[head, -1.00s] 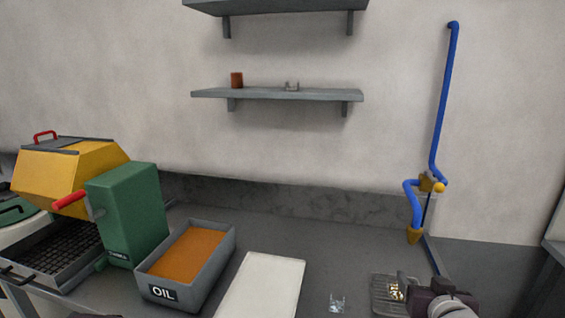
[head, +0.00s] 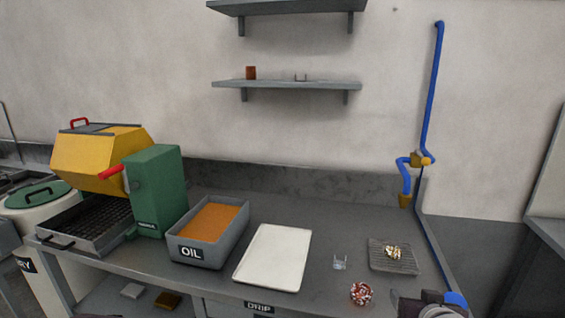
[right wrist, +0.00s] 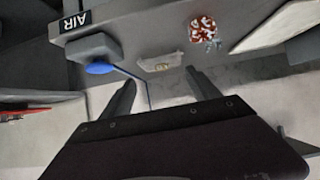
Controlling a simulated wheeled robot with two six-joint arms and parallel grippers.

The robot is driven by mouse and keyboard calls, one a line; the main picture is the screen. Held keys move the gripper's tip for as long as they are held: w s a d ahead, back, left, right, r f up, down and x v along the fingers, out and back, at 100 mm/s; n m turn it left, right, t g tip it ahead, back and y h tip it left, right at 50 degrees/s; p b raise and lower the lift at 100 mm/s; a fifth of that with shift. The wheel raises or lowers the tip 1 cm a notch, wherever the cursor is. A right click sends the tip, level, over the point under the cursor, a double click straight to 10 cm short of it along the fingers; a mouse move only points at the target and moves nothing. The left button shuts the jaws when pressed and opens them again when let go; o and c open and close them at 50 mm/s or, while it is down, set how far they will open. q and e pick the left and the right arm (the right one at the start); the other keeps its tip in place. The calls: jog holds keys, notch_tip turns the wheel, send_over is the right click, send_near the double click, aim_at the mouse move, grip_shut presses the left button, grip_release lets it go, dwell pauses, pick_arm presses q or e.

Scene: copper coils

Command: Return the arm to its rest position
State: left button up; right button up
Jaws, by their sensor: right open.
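My right gripper (head: 428,299) shows at the bottom right of the head view as a dark body; its fingers are hard to make out there. In the right wrist view its two fingers (right wrist: 162,88) are spread apart with nothing between them. A small gold and pale coil (head: 393,252) lies on a grey ribbed rack (head: 408,267), apart from the gripper. A red and white coil (head: 361,293) lies on the bench left of the gripper; it also shows in the right wrist view (right wrist: 203,27). My left gripper is out of view.
On the bench (head: 325,205) stand a small clear holder (head: 340,263), a white tray (head: 275,257), an OIL bin (head: 207,250) and a green and yellow machine (head: 157,190). A blue pipe (head: 433,90) runs up the wall. Shelves (head: 290,85) hang at the back.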

jog(key=s+a+f+n+g+y+b, duration=0.1)
jog(key=s+a+f+g+b, duration=0.25)
jog(key=f, duration=0.45)
jog(key=s+a+f+n+g+y+b, duration=0.1)
jog(key=s+a+f+g+b, duration=0.15)
jog(key=s+a+f, duration=0.4)
jog(key=s+a+f+g+y+b, duration=0.1)
jog(key=s+f+g+b, duration=0.15)
jog(key=f, duration=0.65)
notch_tip(320, 180, up, 19)
jog(key=s+a+g+p, duration=0.1)
jog(key=p, duration=1.9)
jog(key=shift+s+r+n+p, duration=0.15)
jog(key=shift+r+n+p, duration=0.05)
jog(key=shift+n+p, duration=0.15)
